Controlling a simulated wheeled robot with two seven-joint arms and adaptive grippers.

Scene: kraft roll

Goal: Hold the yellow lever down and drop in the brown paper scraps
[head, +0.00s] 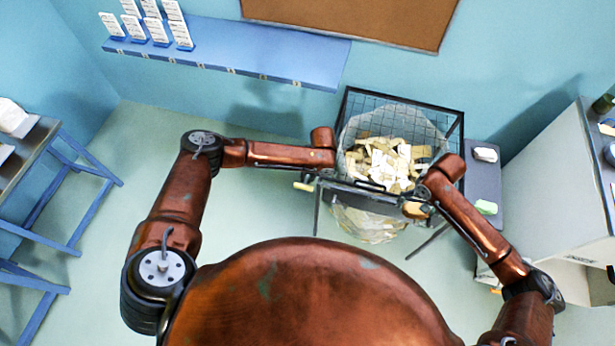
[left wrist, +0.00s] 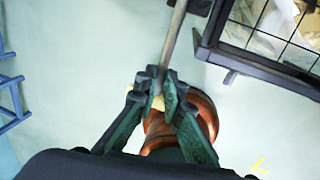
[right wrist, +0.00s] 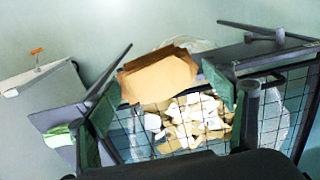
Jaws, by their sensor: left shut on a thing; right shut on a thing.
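The yellow lever (head: 303,186) sticks out at the front left of the wire-mesh bin (head: 462,125). My left gripper (head: 312,181) is shut on it; in the left wrist view the fingers close around its yellow end (left wrist: 158,103), on a grey rod. My right gripper (head: 418,205) is shut on a small stack of brown paper scraps (head: 413,210), at the bin's front right. In the right wrist view the brown sheets (right wrist: 158,78) lie flat between the fingers. Pale scraps (head: 385,160) fill a clear bag (head: 430,128) inside the bin.
A grey stand (head: 484,180) with a green item (head: 486,207) is right of the bin, beside a white cabinet (head: 555,190). A blue shelf (head: 260,55) holding white cards runs along the back wall. A blue-legged table (head: 40,150) stands left. Floor between is clear.

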